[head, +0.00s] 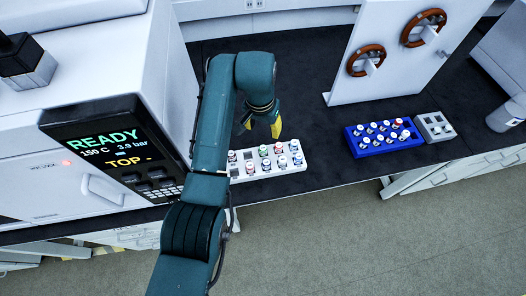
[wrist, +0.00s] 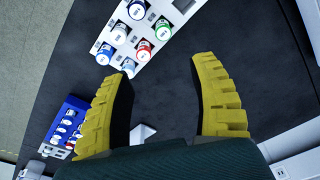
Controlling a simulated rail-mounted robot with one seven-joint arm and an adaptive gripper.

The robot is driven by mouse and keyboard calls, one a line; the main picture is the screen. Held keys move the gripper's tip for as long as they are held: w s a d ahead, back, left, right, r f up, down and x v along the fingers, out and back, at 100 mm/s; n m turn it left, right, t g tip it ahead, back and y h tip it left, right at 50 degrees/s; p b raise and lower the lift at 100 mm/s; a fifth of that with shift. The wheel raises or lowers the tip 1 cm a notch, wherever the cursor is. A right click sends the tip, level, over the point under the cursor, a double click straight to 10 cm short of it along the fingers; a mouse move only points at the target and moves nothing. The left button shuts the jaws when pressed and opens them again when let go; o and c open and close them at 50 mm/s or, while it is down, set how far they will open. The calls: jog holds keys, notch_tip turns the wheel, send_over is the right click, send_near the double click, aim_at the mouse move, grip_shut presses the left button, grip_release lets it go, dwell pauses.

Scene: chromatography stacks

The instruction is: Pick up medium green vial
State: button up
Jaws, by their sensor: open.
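A white rack (head: 262,176) stands on the dark bench in the head view, holding several small vials with coloured caps. A green-capped vial (head: 263,151) sits in its back row; in the wrist view the green vial (wrist: 163,29) is upright in the rack next to a red-capped vial (wrist: 143,48). I cannot tell its size class. My gripper (head: 260,127) is above and behind the rack. In the wrist view its yellow fingers (wrist: 161,72) are wide apart with only bench between them, and the rack lies beyond the fingertips, at the upper left.
A blue rack (head: 357,147) with several vials and a small grey block (head: 424,128) with vials stand to the right. A white upright panel (head: 350,88) with brown rings is behind them. A white instrument (head: 150,60) with a display stands close on the left. Bare bench lies between the racks.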

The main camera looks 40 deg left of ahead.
aim_at(263, 148)
jog(key=f+b, duration=0.1)
jog(key=f, duration=0.2)
jog(key=f+b, duration=0.1)
jog(key=f, duration=0.3)
jog(key=w+f+b, duration=0.1)
jog(key=f, duration=0.3)
jog(key=shift+a+f, duration=0.1)
jog(key=shift+a, duration=0.1)
jog(key=f, duration=0.1)
jog(key=f+b, duration=0.1)
jog(key=f, duration=0.1)
jog(key=a+f+b, duration=0.1)
jog(key=f, duration=0.1)
jog(key=shift+w+f, duration=0.15)
jog(key=shift+w, duration=0.05)
grip_shut()
